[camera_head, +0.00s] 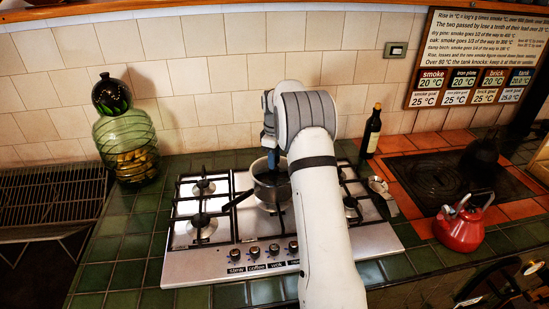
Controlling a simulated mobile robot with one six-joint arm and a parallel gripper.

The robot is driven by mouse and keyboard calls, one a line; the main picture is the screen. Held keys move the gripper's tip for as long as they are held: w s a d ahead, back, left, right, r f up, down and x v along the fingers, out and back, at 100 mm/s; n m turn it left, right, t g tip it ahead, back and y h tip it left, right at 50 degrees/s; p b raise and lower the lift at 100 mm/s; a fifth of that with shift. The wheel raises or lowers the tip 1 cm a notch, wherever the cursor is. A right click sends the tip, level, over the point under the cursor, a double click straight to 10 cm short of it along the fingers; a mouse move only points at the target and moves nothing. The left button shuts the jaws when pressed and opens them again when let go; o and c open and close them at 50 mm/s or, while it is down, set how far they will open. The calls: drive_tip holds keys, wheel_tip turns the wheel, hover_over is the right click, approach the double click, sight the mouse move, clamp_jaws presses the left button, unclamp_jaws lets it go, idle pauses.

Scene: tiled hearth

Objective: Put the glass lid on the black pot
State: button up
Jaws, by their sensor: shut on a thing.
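The clear glass is hard to make out over the dark pot opening. My arm hides the pot's right side, so I cannot tell whether the lid touches the rim all round.
The steel hob (215,262) has burners and grates on both sides. A red kettle (462,226) stands at the right, a dark bottle (371,132) behind right, and a green glass jar (127,147) at the left.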

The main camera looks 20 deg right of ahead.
drive_tip(key=o, duration=1.1)
drive_tip(key=shift+r+b, duration=0.7)
drive_tip(key=shift+r, duration=3.2)
